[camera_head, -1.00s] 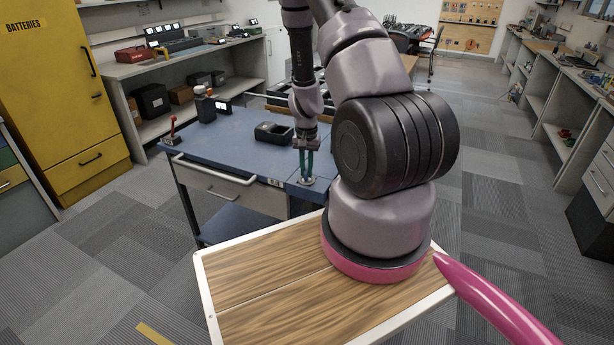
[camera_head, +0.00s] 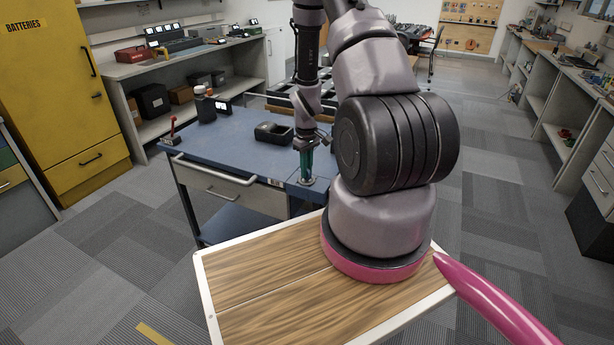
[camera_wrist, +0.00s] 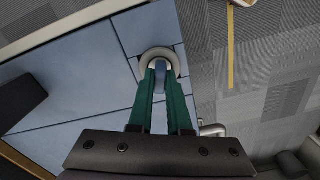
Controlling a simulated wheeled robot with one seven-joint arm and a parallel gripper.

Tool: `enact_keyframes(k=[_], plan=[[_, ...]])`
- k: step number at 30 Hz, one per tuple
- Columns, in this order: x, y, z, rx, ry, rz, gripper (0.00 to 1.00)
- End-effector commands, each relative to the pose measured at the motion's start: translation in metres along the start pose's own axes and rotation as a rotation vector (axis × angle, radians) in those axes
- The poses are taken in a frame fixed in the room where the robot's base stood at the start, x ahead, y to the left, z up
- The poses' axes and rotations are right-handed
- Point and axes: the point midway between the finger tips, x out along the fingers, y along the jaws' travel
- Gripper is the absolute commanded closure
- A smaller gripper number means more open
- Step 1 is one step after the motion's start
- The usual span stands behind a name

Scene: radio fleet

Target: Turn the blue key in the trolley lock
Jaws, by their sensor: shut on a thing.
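The trolley (camera_head: 225,140) has a blue top, with a round pale lock (camera_wrist: 148,55) near its front right corner. The blue key (camera_wrist: 160,76) stands in the lock ring, between my fingertips. My gripper (camera_wrist: 160,70) has green fingers and is shut on the key from above. In the head view my gripper (camera_head: 306,178) points down at the lock. The key is mostly hidden there by the fingers, and its exact angle is hard to tell.
A black charger-like tray (camera_head: 273,132), a radio (camera_head: 206,108) and a red-handled item (camera_head: 172,130) stand on the trolley top. Grey carpet lies open to the right.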

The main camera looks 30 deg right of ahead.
Motion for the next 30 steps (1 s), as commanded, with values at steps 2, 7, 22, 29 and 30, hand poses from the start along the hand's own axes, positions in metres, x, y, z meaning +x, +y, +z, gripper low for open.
enact_keyframes(k=[2,7,22,29,30], plan=[[0.0,-0.0001,-0.0001,-0.026,0.0,0.0,1.0],[0.0,-0.0002,-0.0002,-0.024,0.0,0.0,1.0],[0.0,-0.0001,0.0001,-0.525,0.0,0.0,1.0],[0.0,0.0,0.0002,-0.577,0.0,0.0,1.0],[0.0,0.0,0.0002,-0.615,0.0,0.0,1.0]])
